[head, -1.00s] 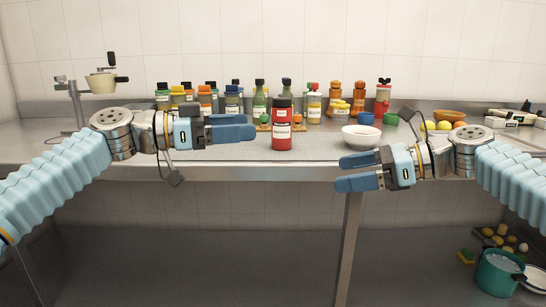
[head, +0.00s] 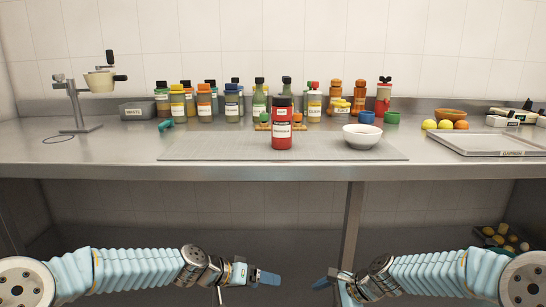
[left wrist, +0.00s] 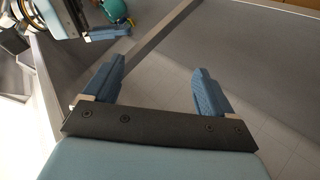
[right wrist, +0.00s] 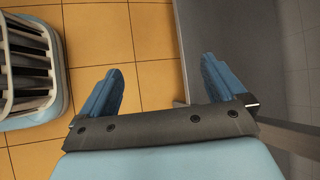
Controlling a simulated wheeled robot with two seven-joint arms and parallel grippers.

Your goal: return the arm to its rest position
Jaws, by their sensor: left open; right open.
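My left gripper (head: 266,277) is low in the head view, below the counter edge, its blue fingers pointing right. In the left wrist view its two fingers (left wrist: 152,90) stand wide apart with nothing between them. My right gripper (head: 325,284) is also below the counter, fingers pointing left toward the left gripper, with a gap between the two. In the right wrist view its fingers (right wrist: 160,90) are spread and empty over an orange tiled floor. Both arms lie low and apart from the counter.
The steel counter (head: 120,152) is above both grippers. A red bottle (head: 282,128) stands on the grey mat (head: 220,146), beside a white bowl (head: 362,136). Several bottles and jars line the back. A tray (head: 488,144) lies at the right. A counter leg (head: 349,215) stands behind the right gripper.

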